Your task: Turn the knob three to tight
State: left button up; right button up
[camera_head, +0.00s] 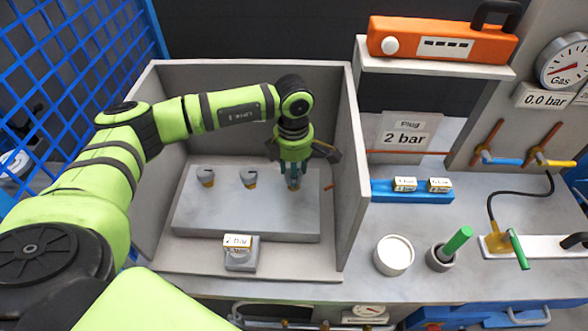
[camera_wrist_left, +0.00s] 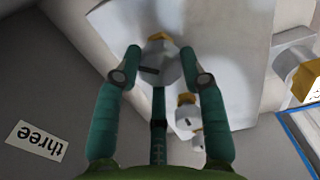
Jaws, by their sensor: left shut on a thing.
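A row of grey knobs with yellow-brown bases stands on a pale block (camera_head: 240,222) inside the open grey box. The left knob (camera_head: 206,177) and middle knob (camera_head: 249,178) are free. My left gripper (camera_head: 293,180) reaches down over the right-hand knob and mostly hides it in the head view. In the left wrist view the fingers (camera_wrist_left: 161,65) are shut on a grey knob (camera_wrist_left: 160,68) with a dark slot mark. A label reading "three" (camera_wrist_left: 38,140) lies beside it, upside down. My right gripper is in neither view.
Box walls (camera_head: 349,170) rise close to the right of my gripper. A block marked "2 bar" (camera_head: 238,254) stands in front of the pale block. Outside, right, are a white cup (camera_head: 394,255), a green-handled tool (camera_head: 458,240) and a gas gauge (camera_head: 563,62).

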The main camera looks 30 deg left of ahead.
pick_arm(q)
jog(key=shift+s+a+f, duration=0.1)
jog(key=shift+a, duration=0.05)
jog(key=shift+f+m+b, duration=0.2)
jog(key=shift+m+b, duration=0.4)
jog(key=shift+b, duration=0.3)
jog(key=m+b, duration=0.4)
jog(key=b, duration=0.2)
jog(key=shift+m, duration=0.4)
jog(key=shift+m+b, duration=1.1)
jog(key=shift+b, duration=0.15)
jog(key=shift+r+m+b, duration=0.2)
jog(key=shift+m+b, duration=0.5)
jog(key=shift+m, duration=0.1)
jog(key=o, duration=1.1)
jog(key=shift+o, duration=0.2)
